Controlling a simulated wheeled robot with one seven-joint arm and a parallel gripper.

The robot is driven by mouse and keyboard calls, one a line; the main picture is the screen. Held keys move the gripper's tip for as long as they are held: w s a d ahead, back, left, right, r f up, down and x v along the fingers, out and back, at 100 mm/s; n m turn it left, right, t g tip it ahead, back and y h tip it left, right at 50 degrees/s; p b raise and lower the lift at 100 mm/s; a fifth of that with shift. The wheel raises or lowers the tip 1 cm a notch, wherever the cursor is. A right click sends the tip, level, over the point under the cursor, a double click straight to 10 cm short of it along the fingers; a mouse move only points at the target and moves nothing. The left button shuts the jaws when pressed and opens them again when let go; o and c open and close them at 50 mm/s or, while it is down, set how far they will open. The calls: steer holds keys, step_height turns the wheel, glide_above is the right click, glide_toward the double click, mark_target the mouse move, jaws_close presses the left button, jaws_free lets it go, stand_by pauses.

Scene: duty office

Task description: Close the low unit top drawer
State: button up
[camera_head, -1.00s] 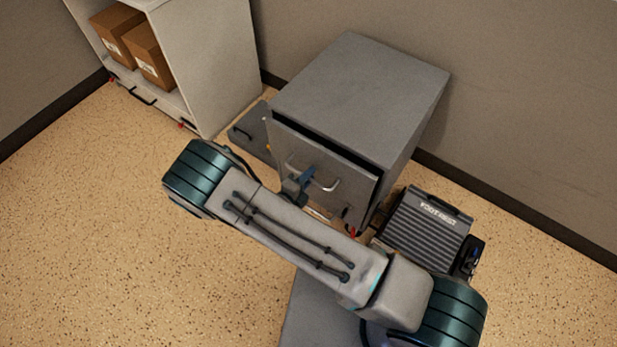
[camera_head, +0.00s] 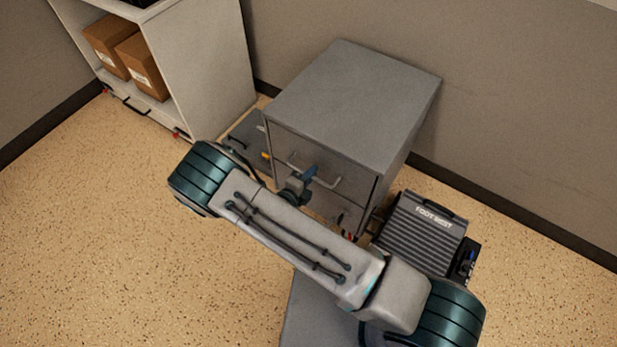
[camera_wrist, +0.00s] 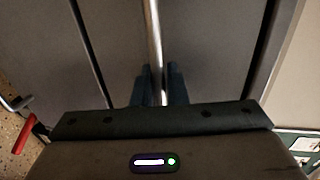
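The low unit (camera_head: 350,95) is a grey metal cabinet against the wall in the head view. Its top drawer (camera_head: 345,170) sits flush or nearly flush with the body, with no wide gap along its upper edge. The drawer's bar handle (camera_head: 328,184) runs across the front, and it also shows in the wrist view (camera_wrist: 154,40). My gripper (camera_head: 310,174) is at the left part of this handle. In the wrist view my gripper (camera_wrist: 160,84) has one dark finger on each side of the bar, closed on it. My arm hides part of the lower front.
A ribbed foot rest (camera_head: 420,232) stands on the floor right of the low unit. A pale open shelf (camera_head: 205,65) with brown boxes (camera_head: 142,66) is at the back left. A grey object (camera_head: 247,140) lies between shelf and unit. The left floor is clear.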

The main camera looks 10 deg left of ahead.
steer(key=shift+o, duration=0.7)
steer(key=shift+w+d, duration=0.15)
steer(key=shift+w, duration=0.1)
steer(key=shift+s, duration=0.15)
steer(key=shift+s+a+r, duration=0.1)
steer(key=shift+s+a, duration=0.15)
steer(key=p+v, duration=0.1)
steer(key=v, duration=1.2)
steer(key=shift+p, duration=0.4)
